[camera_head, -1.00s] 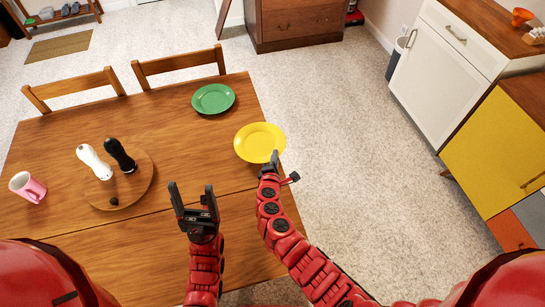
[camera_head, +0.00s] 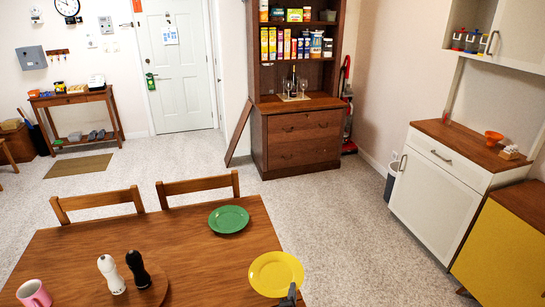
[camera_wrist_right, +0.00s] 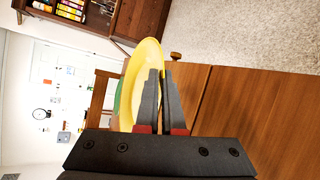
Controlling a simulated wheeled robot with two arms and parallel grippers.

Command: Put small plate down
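A round yellow plate (camera_head: 272,272) is at the right edge of the wooden table (camera_head: 205,270), partly overlapping that edge in the head view. My right gripper (camera_head: 291,291) is at the plate's near right rim. In the right wrist view, the fingers (camera_wrist_right: 161,75) are close together with the rim of the yellow plate (camera_wrist_right: 145,62) between them, so it appears gripped. The plate appears held just above the table; the gap is hard to judge. A green plate (camera_head: 229,219) lies on the table farther back. My left gripper is out of view.
A white shaker (camera_head: 111,275) and a black shaker (camera_head: 138,270) stand at the left, with a pink mug (camera_head: 33,294) farther left. Two chairs (camera_head: 100,203) stand behind the table. A hutch (camera_head: 300,135) with cereal boxes stands beyond.

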